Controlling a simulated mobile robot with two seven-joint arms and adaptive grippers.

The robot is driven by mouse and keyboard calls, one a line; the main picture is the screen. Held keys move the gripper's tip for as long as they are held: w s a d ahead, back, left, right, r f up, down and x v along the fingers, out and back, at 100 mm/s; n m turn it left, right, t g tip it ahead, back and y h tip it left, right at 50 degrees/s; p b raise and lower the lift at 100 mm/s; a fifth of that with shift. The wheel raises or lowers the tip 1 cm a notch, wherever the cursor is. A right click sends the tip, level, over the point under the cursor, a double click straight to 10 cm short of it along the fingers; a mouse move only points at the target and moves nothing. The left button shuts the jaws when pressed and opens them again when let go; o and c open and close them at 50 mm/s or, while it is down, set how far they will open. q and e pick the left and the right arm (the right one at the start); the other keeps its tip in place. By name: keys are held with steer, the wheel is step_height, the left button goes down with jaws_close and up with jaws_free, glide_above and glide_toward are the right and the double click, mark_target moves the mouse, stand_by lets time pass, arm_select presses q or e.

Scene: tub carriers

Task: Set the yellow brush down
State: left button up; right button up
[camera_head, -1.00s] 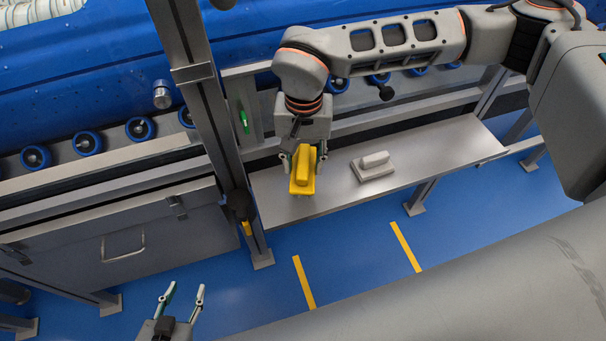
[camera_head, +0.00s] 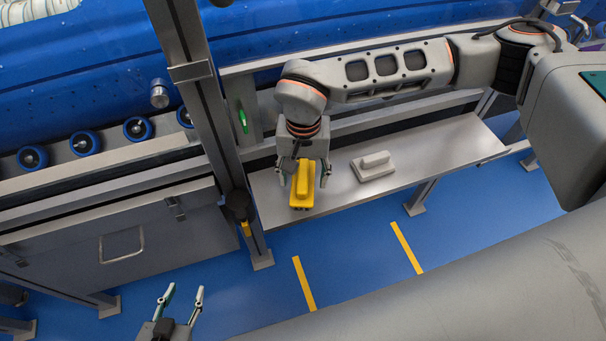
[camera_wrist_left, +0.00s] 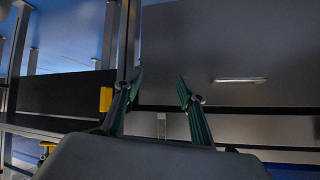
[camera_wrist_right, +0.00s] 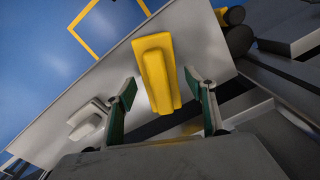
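The yellow brush (camera_head: 302,188) appears to rest on the left part of the grey metal shelf (camera_head: 345,205), handle block up. My right gripper (camera_head: 303,180) is above it with its fingers spread on both sides. In the right wrist view the brush (camera_wrist_right: 157,68) lies between the fingertips (camera_wrist_right: 162,88), with a clear gap at the left finger; the right finger is close to its edge, contact unclear. My left gripper (camera_head: 183,292) is open and empty at the bottom left, also seen in its wrist view (camera_wrist_left: 158,88).
A grey brush-shaped block (camera_head: 374,166) sits on the shelf to the right of the yellow brush. A metal post (camera_head: 205,110) stands just left of the shelf. A grey cabinet with a handle (camera_head: 122,246) is further left. The shelf's right part is bare.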

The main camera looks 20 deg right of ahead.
mark_target(303, 175)
step_height(303, 175, up, 12)
steer(key=p, duration=0.1)
stand_by(0.7)
steer(key=shift+r, duration=0.1)
stand_by(0.3)
